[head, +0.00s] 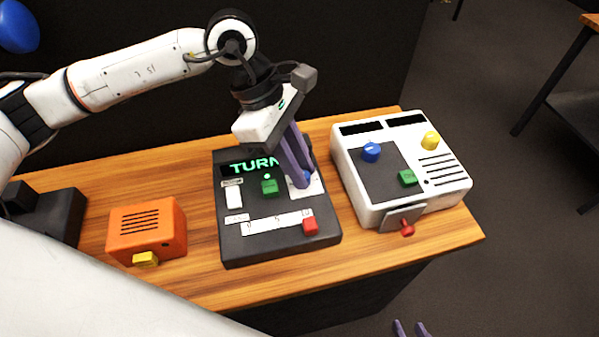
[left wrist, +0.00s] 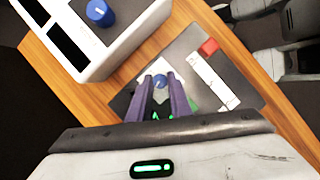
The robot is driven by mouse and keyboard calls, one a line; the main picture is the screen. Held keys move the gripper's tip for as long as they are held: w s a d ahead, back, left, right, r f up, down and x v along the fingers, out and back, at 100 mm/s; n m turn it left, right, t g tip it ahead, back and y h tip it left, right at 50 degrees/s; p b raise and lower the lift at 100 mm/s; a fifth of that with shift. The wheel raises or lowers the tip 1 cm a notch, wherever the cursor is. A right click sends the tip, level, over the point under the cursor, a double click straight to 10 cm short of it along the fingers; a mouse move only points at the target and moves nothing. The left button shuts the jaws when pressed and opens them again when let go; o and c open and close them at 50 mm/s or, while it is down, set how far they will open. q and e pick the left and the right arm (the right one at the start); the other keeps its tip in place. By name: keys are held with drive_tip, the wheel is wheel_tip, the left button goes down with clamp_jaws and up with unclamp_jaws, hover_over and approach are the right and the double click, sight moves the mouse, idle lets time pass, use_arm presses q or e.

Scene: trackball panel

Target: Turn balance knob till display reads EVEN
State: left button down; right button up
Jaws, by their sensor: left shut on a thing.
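The dark panel (head: 270,248) lies on the wooden table. Its display (head: 250,167) shows green letters starting "TURN"; my left gripper hides the rest. My left gripper (head: 303,180) points down at the panel's right side, shut on a blue knob (head: 308,175). The left wrist view shows the knob (left wrist: 160,81) between the purple fingertips. The panel also has a green knob (head: 270,187), a white switch (head: 234,197) and a red slider handle (head: 310,225) on a scale. The labels are too small to read. My right gripper's fingertips (head: 411,328) show at the bottom edge, apart and empty.
A white console (head: 455,185) with blue, green and yellow knobs and a red-tipped lever stands close on the right. An orange box (head: 146,225) with a yellow knob stands left. A black device (head: 50,215) is at far left. The table's front strip is bare.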

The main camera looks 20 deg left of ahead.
use_arm(q)
drive_tip(key=shift+m+b, duration=0.4)
drive_tip(key=shift+m, duration=0.2)
drive_tip(key=shift+g, duration=0.3)
drive_tip(key=c, duration=1.6)
unclamp_jaws()
drive_tip(key=v, duration=1)
drive_tip(key=shift+r, duration=0.2)
